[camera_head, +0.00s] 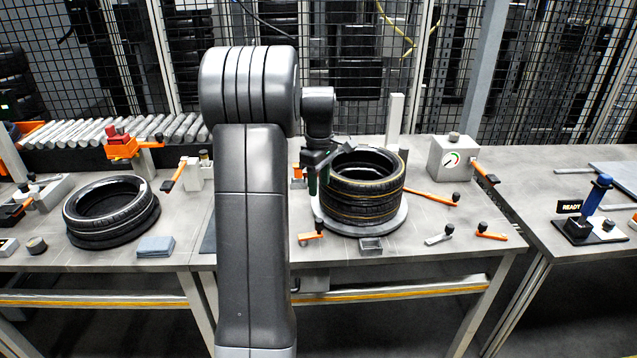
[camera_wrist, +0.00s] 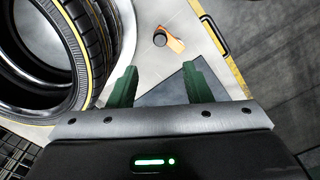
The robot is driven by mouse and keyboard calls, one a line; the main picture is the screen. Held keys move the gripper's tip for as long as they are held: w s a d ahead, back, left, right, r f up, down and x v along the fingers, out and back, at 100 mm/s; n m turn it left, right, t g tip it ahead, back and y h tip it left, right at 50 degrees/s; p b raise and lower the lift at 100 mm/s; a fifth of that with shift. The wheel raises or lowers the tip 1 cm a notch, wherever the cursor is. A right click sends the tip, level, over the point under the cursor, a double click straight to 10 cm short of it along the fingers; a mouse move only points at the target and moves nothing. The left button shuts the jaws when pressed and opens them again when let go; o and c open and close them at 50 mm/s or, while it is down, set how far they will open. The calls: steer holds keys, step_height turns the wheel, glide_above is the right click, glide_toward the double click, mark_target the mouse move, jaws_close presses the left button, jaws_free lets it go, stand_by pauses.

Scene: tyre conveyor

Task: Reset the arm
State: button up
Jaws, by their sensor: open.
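My arm rises in the middle of the head view and bends over toward the bench. My gripper (camera_head: 314,172) hangs at the left edge of a stack of black tyres (camera_head: 365,185) with yellow lines, which sits on a round grey plate (camera_head: 372,227). In the wrist view my gripper's two green fingers (camera_wrist: 155,88) are apart with nothing between them. The tyre stack (camera_wrist: 85,60) is just left of the fingers there. An orange-handled lever (camera_wrist: 175,40) with a black knob lies beyond the fingertips. It also shows in the head view (camera_head: 312,237).
A gauge box (camera_head: 452,158) stands right of the stack. A blue-handled lever (camera_head: 597,195) beside a READY sign (camera_head: 570,207) is at the far right.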

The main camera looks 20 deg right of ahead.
mark_target(320, 221)
steer(key=shift+f, duration=0.1)
step_height(320, 221, down, 14)
steer(key=shift+s+r, duration=0.1)
steer(key=shift+r, duration=0.1)
stand_by(0.6)
